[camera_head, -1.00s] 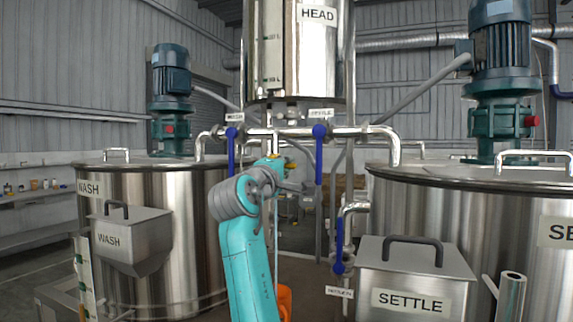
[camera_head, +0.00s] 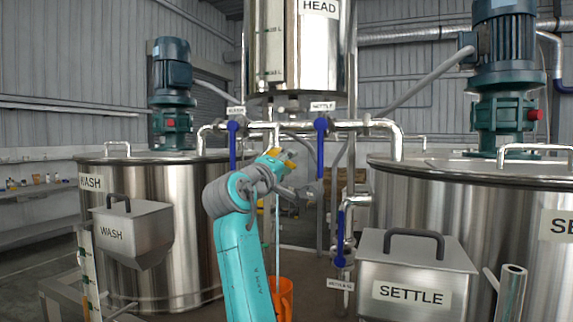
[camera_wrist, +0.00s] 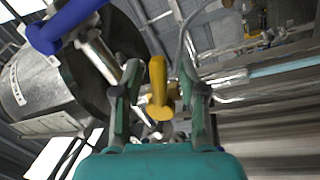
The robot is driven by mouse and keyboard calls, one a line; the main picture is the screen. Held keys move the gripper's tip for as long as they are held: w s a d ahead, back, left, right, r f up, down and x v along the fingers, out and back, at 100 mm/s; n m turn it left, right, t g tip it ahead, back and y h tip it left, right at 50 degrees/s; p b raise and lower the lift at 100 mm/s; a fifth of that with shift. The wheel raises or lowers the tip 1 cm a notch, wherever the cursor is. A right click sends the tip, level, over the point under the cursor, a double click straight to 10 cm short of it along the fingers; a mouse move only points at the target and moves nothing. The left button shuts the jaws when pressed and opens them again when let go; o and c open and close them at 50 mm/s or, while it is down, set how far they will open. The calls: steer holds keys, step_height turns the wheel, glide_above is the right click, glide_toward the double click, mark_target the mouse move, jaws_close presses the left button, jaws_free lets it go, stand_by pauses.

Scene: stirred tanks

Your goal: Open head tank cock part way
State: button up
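The steel head tank (camera_head: 322,50), labelled HEAD, hangs at the top centre of the head view, with piping below it. A yellow handle (camera_wrist: 158,80), probably the head tank cock's, stands between my gripper's (camera_wrist: 161,66) fingers in the wrist view. The fingers are apart, with narrow gaps on both sides of it. In the head view my gripper (camera_head: 282,158) is below the head tank; yellow shows there, but the fingers cannot be made out clearly.
Blue-handled valves hang left (camera_head: 232,145) and right (camera_head: 320,148) of my gripper; another (camera_head: 341,235) is lower right. A blue handle (camera_wrist: 65,25) is close in the wrist view. The wash tank (camera_head: 170,235) and settle tank (camera_head: 450,205) flank my arm. An orange bucket (camera_head: 285,297) stands below.

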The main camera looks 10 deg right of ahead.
steer(key=v, duration=1.2)
